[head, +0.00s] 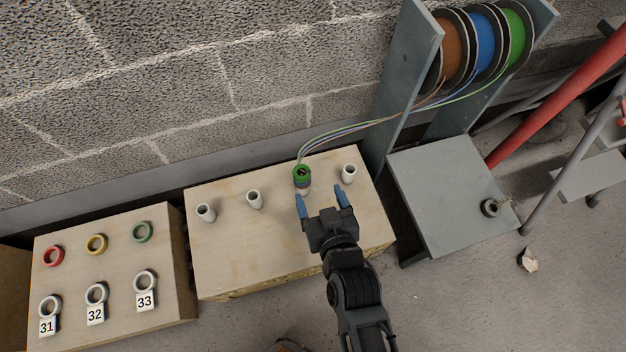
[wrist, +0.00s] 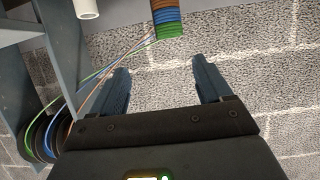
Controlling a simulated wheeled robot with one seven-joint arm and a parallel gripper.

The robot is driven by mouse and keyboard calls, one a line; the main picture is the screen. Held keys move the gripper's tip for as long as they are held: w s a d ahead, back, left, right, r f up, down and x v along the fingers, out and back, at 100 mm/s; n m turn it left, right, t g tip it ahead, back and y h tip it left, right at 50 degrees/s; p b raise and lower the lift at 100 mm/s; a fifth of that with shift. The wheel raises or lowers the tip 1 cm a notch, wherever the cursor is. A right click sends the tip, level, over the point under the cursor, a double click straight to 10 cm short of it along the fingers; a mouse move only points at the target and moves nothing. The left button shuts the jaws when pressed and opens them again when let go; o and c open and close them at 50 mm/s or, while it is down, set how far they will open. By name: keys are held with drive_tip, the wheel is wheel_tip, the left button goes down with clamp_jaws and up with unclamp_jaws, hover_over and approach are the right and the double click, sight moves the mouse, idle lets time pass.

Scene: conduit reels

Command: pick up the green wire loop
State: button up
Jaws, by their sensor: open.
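A green wire loop (head: 302,172) sits around the upright third stub from the left on the wooden block (head: 230,240). In the wrist view the green loop (wrist: 169,33) shows in a stack with blue loops (wrist: 166,18) and orange-brown ones (wrist: 164,4). My gripper (head: 319,193) is open and empty, in front of the stub and to its right in the head view. In the wrist view the stack lies beyond the fingertips of my gripper (wrist: 159,64). The stub inside the loops is mostly hidden.
Thin wires run from the loops to brown, blue and green reels (head: 484,42). A white stub (head: 349,173) stands just right of the loops. A left block (head: 115,265) holds coloured rings, including a separate green ring (head: 142,232). A grey box (head: 440,190) stands right.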

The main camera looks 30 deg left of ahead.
sight(300, 168)
drive_tip(key=shift+g, duration=0.3)
drive_tip(key=shift+s+a+f+b+x, duration=0.15)
drive_tip(key=shift+b+x, duration=0.5)
drive_tip(key=shift+x, duration=0.95)
drive_tip(key=shift+s+a+f+b+x, duration=0.1)
drive_tip(key=shift+s+b+x, duration=0.15)
drive_tip(key=shift+b+x, duration=0.9)
drive_tip(key=shift+s+a+f+b+x, duration=0.1)
drive_tip(key=shift+s+b+x, duration=0.1)
drive_tip(key=shift+x, duration=1.9)
drive_tip(key=shift+r, duration=0.1)
drive_tip(key=c, duration=1.1)
drive_tip(key=shift+r, duration=0.1)
